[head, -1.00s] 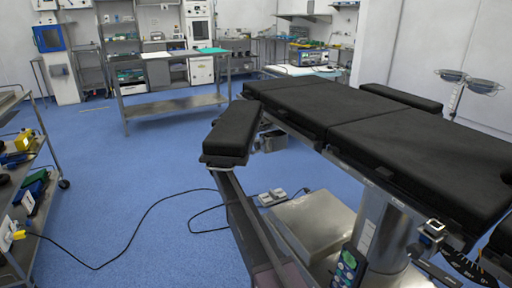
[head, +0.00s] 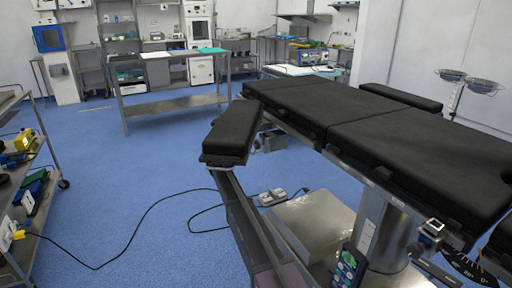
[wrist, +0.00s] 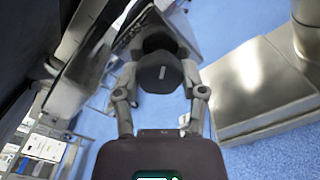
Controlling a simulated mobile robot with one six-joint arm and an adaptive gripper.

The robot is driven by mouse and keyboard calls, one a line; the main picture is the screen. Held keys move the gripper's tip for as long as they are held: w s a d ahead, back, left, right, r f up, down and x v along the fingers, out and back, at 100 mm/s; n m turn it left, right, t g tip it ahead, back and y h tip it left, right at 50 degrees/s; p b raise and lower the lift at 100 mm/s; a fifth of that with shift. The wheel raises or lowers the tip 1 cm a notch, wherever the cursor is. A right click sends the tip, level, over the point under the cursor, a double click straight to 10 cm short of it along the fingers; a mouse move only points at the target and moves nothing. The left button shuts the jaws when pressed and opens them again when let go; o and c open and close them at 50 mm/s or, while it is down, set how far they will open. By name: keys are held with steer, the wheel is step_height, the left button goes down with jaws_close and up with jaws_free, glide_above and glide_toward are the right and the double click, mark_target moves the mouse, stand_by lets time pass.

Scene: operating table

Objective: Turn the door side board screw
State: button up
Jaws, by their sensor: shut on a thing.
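The screw (wrist: 160,72) shows in the wrist view as a round black knob with a small light mark on its face. My gripper (wrist: 159,84) has one finger on each side of the knob and is shut on it. The fingertips are partly hidden along the knob's edges. Behind the knob are dark and grey parts of the structure that it sits against. I cannot make out the knob or my gripper in the head view.
The operating table (head: 420,150) with black pads fills the right of the head view. A black arm pad (head: 232,130) juts out at its left. A metal base (head: 312,225) stands below. A cable (head: 130,235) crosses the blue floor. A shelf cart (head: 45,165) stands at left.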

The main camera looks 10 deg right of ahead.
steer(key=shift+w, duration=0.2)
steer(key=o, duration=1.2)
steer(key=shift+d, duration=0.1)
steer(key=shift+c, duration=0.2)
steer(key=shift+s, duration=0.1)
steer(key=shift+s+a, duration=0.1)
steer(key=shift+a, duration=0.1)
steer(key=shift+s+a, duration=0.2)
steer(key=shift+a, duration=0.4)
steer(key=v, duration=1)
steer(key=shift+a, duration=0.2)
